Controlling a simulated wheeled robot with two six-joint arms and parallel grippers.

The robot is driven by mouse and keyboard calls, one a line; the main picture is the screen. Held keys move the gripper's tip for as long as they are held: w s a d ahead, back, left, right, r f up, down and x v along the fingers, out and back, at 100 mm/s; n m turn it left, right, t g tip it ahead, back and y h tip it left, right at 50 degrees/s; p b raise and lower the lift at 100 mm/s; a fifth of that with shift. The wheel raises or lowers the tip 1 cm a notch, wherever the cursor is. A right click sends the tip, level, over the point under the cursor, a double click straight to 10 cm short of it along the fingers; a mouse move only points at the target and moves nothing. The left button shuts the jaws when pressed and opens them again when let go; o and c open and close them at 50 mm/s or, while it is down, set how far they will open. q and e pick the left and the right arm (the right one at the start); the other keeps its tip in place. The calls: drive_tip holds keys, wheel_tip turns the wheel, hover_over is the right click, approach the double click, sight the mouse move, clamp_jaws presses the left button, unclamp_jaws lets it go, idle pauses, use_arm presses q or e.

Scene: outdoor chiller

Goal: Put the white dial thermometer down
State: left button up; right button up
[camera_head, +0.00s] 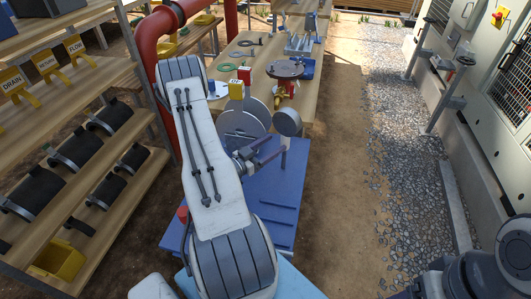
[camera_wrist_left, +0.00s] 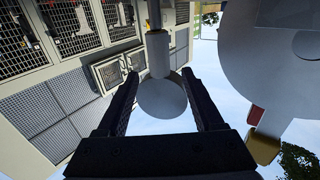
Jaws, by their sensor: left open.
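The dial thermometer (camera_head: 287,122) shows as a pale grey disc above the blue tray (camera_head: 285,213). Its thin stem runs straight down from the disc towards the tray; whether its foot rests there I cannot tell. My left gripper (camera_head: 279,150) is open, with its fingers level at the stem, below the disc. In the left wrist view, the thermometer's disc and stem (camera_wrist_left: 160,95) appear between the open fingers (camera_wrist_left: 160,80), with visible gaps on both sides. My right gripper is out of view; only part of my right arm shows at the bottom right.
Larger grey discs (camera_head: 241,123) stand just left of the thermometer. A red pipe (camera_head: 150,50) and wooden shelves (camera_head: 60,85) are left.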

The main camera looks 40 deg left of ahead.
use_arm(q)
drive_tip(key=shift+s, duration=1.4)
